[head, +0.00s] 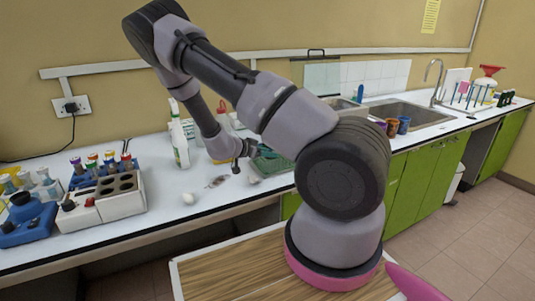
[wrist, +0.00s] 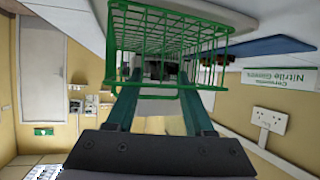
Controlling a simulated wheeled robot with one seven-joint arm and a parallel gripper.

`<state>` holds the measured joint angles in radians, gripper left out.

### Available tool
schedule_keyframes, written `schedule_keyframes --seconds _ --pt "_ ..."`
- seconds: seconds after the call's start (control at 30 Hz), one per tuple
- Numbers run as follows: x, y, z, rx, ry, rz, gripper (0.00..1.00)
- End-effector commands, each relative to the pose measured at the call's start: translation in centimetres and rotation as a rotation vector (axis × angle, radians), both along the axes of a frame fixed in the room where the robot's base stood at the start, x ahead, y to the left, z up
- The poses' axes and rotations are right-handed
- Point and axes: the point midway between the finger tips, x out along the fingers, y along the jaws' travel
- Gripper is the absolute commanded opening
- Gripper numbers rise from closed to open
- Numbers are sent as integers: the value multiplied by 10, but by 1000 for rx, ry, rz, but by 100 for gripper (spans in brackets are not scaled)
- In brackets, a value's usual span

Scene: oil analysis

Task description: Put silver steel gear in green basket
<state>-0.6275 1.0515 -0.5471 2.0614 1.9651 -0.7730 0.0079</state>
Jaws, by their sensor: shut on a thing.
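The green basket (head: 272,163) stands on the white counter, just right of my gripper (head: 247,150). In the wrist view the green wire basket (wrist: 172,42) fills the top middle, and its wires overlap the fingers of my gripper (wrist: 160,82), very close to it. The fingers are apart with a grey, dim form (wrist: 155,70) between their tips. It is likely the silver steel gear, but its teeth cannot be made out. The head view does not show clearly what is held.
A spray bottle (head: 179,138) stands left of my arm. A small white round thing (head: 188,198) and a small grey thing (head: 216,181) lie on the counter front. The sink (head: 405,112) is at right.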

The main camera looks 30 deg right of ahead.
Motion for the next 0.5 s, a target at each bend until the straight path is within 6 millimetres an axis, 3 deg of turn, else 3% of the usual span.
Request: schedule_keyframes --seconds 0.5 --pt "0 0 -8 -1 1 2 0"
